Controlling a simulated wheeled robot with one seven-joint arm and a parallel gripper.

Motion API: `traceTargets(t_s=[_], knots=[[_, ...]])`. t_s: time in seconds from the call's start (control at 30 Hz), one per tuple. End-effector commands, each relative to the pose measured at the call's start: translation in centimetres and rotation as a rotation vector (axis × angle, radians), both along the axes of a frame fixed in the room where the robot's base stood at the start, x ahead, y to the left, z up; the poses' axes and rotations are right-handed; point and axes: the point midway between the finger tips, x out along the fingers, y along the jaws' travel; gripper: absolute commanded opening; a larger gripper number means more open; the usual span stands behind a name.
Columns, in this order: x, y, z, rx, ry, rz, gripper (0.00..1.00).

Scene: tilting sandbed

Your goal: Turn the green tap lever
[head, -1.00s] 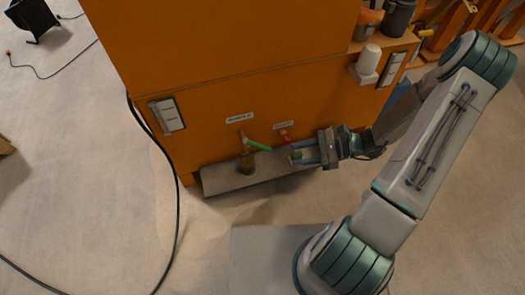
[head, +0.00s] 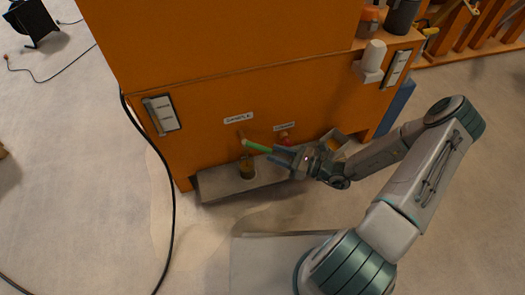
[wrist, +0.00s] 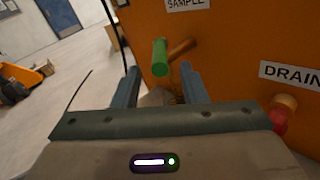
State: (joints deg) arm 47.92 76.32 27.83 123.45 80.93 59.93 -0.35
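The green tap lever (head: 258,147) sticks out from a brass tap under the SAMPLE label (head: 238,118) on the orange cabinet. In the wrist view the green lever (wrist: 160,57) is end-on, ahead of and slightly above the gap between my fingers. My gripper (head: 276,158) is open, its fingertips close to the lever's free end. In the wrist view the fingers of my gripper (wrist: 160,88) stand apart with nothing gripped between them. I cannot tell whether a finger touches the lever.
A red lever (wrist: 279,122) sits under the DRAIN label (wrist: 290,76), close on the right. A jar (head: 247,168) stands on the grey shelf (head: 225,183) below the taps. A black cable (head: 173,215) hangs at left.

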Motion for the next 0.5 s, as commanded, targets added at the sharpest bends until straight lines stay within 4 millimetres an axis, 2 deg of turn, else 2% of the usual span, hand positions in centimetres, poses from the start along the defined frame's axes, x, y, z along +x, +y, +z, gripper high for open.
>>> traceTargets(t_s=[0.03, 0.2, 0.33, 0.5], knots=[[0.4, 1.1, -0.3, 0.002, -0.001, 0.004, 0.39], [1.6, 3.6, -0.3, 0.000, -0.002, 0.003, 0.39], [2.1, 4.8, -0.1, 0.000, -0.002, 0.002, 0.39], [2.4, 5.3, 0.0, -0.001, -0.001, 0.000, 0.39]])
